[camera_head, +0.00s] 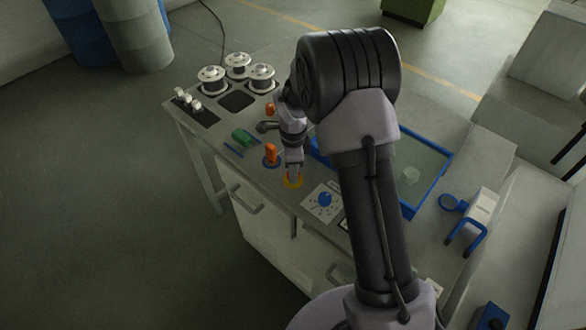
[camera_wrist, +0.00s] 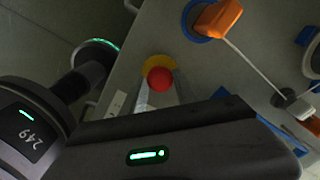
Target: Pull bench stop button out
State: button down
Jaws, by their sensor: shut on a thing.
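The bench stop button is a round red button (camera_wrist: 160,80) on a yellow base (camera_wrist: 158,62), seen in the wrist view at the bench edge. In the head view the yellow base (camera_head: 293,183) shows near the front edge of the bench (camera_head: 280,205), and the red part is mostly hidden by my gripper. My gripper (camera_head: 293,174) points down at the button from above. In the wrist view its two fingers (camera_wrist: 161,88) lie on either side of the red button and are shut on it.
An orange-handled thing (camera_head: 271,153) on a blue round base stands just left of my gripper. A blue knob on a white dial plate (camera_head: 322,201) is to the right. A green block (camera_head: 243,137), several spools (camera_head: 238,66) and a blue-rimmed tray (camera_head: 437,183) are also on the bench.

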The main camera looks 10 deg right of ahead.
dwell(0.4)
jog(key=shift+w+r, duration=0.1)
jog(key=shift+r, duration=0.55)
jog(key=c, duration=0.9)
grip_release()
jog(key=shift+c, duration=0.2)
notch_tip(320, 180, up, 17)
jog(key=p, duration=0.3)
jog(key=shift+r+p, duration=0.2)
jog(key=shift+p, duration=0.15)
